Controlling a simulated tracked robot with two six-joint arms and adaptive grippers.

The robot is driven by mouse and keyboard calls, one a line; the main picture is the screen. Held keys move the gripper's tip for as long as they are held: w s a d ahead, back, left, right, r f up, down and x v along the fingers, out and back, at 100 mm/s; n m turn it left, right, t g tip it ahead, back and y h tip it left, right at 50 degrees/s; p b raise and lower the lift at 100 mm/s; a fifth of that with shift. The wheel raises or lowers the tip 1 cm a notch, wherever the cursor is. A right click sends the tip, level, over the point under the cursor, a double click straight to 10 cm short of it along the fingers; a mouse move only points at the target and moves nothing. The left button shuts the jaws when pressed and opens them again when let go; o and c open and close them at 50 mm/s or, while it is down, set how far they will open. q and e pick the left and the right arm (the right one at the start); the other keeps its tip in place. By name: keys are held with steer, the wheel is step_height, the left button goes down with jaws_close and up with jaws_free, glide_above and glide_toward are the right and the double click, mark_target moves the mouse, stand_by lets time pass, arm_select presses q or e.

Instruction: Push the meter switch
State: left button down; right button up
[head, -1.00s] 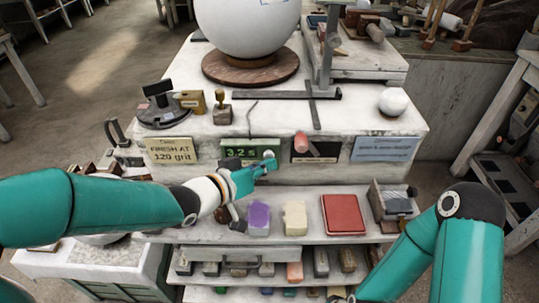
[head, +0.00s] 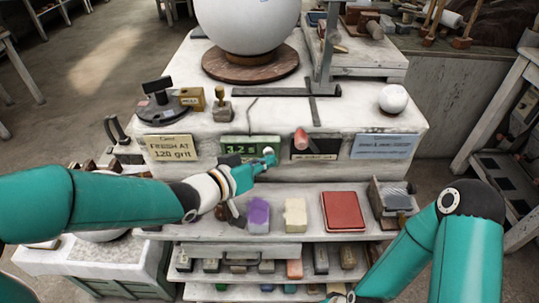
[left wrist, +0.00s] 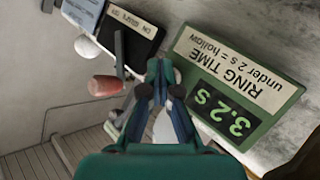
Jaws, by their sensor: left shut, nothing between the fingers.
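The green meter (head: 245,145) is on the front face of the white bench and reads 3.2 s. In the left wrist view the meter (left wrist: 240,85) appears upside down, with the words RING TIME. A pale rounded knob (head: 269,151) shows at the meter's right end, just above my left fingertips. My left gripper (head: 265,164) is shut and empty in front of the meter's lower right part. In the left wrist view its closed fingers (left wrist: 160,75) partly cover a pale rounded shape; I cannot tell whether they touch it. My right gripper is out of view.
A coral handle (head: 301,139) sticks out from a dark panel (head: 314,148) right of the meter. A shelf (head: 280,228) below holds a purple block (head: 259,216), a cream block (head: 295,215) and a red pad (head: 343,211). A large white sphere (head: 247,22) stands above.

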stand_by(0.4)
arm_select(q)
steer(key=shift+w+r, duration=0.15)
steer(key=shift+w, duration=0.25)
steer(key=shift+s, duration=0.35)
stand_by(0.4)
steer(key=s+b, duration=0.3)
steer(key=s, duration=0.3)
stand_by(0.7)
